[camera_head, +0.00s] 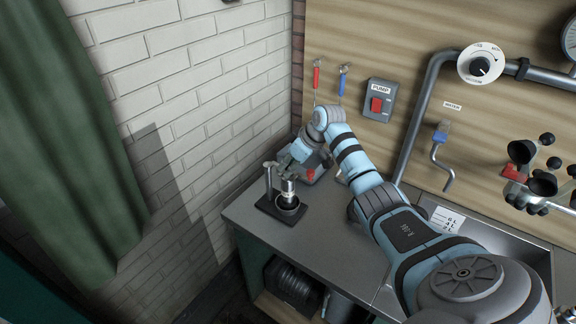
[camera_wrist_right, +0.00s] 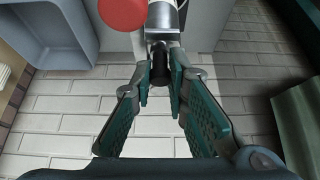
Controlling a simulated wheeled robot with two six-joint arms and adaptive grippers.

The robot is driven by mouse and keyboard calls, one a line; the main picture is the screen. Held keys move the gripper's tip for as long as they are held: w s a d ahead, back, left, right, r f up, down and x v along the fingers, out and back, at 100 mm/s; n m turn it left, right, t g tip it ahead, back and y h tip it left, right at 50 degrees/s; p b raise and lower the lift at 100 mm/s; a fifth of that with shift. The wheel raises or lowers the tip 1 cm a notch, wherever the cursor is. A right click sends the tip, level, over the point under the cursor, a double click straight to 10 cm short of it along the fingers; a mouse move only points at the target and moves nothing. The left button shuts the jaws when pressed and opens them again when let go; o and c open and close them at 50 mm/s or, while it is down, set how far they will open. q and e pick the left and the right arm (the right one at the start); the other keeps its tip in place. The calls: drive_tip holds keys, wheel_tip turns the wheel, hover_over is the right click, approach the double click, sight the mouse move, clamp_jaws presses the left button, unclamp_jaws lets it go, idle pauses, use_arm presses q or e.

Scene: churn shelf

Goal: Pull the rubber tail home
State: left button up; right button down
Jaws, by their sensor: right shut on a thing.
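A dark stand (camera_head: 268,207) with an upright post sits at the left end of the grey bench. A short metal cylinder (camera_head: 288,186) stands upright in its ring; it also shows in the right wrist view (camera_wrist_right: 163,20). A dark rubber tail (camera_wrist_right: 160,66) sticks out of the cylinder's end, between the fingertips. My right gripper (camera_head: 293,165) is over the stand and shut on the tail; its two teal-padded fingers (camera_wrist_right: 161,88) show close together in the wrist view. In the head view the fingers and tail are small and partly hidden. My left gripper is not in view.
The white brick wall (camera_head: 160,75) is close on the left, with a green curtain (camera_head: 70,130). A pump switch box (camera_head: 380,98), red and blue hanging tools, and pipes (camera_head: 420,110) are on the wooden back wall. A milking cluster (camera_head: 535,175) hangs at the right. The bench front (camera_head: 300,245) is clear.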

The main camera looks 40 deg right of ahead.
drive_tip(key=shift+r+p, duration=0.65)
drive_tip(key=c, duration=1.5)
unclamp_jaws()
drive_tip(key=shift+r, duration=3.45)
